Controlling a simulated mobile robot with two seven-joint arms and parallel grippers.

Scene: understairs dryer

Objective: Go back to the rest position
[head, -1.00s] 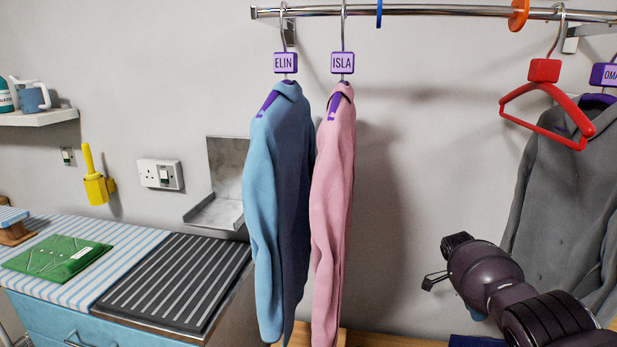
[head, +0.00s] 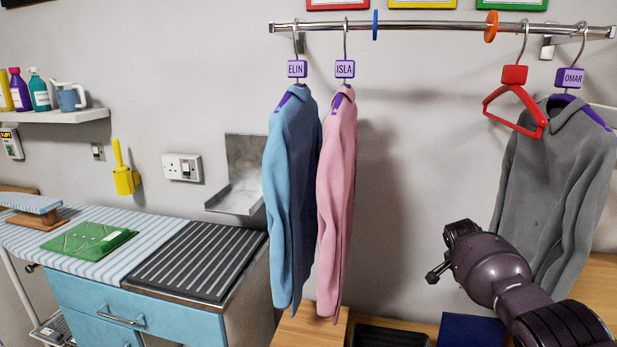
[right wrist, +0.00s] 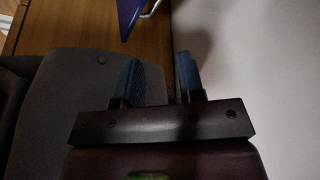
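My right gripper shows in the right wrist view (right wrist: 160,82), its two blue fingers apart with nothing between them. In the head view my right arm comes in from the lower right, in front of the grey OMAR shirt (head: 560,185); the fingers there are small and dark (head: 436,273). My left gripper is not in view. A blue ELIN shirt (head: 290,190) and a pink ISLA shirt (head: 337,200) hang on the rail (head: 430,22). An empty red hanger (head: 515,100) hangs left of the OMAR shirt.
A striped ironing surface (head: 110,245) holds a green folded item (head: 90,241). A black ridged mat (head: 200,255) lies beside it on the blue drawer unit (head: 150,315). A wooden bench (head: 302,328) runs below the shirts. A shelf (head: 50,116) with bottles is at left.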

